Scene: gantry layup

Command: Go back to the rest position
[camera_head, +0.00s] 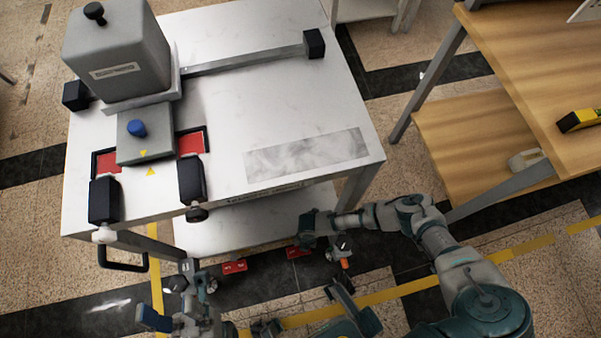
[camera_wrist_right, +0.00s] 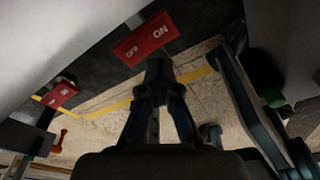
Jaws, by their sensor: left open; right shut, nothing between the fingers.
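My left gripper (camera_head: 176,300) is at the lower left of the head view, below the front edge of the white table (camera_head: 265,90). It is open, and no object shows between its fingers. My right arm comes in from the lower right and bends toward the table's lower front. My right gripper (camera_wrist_right: 158,72) shows best in the right wrist view, with its fingers together and nothing held.
On the table stand a grey block-like unit (camera_head: 118,50), a blue-knobbed plate (camera_head: 145,145) and black handles (camera_head: 104,200). A lower white shelf (camera_head: 255,215) lies close to my right arm. A wooden shelf unit (camera_head: 545,70) stands at right. Yellow floor tape (camera_head: 400,290) runs below.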

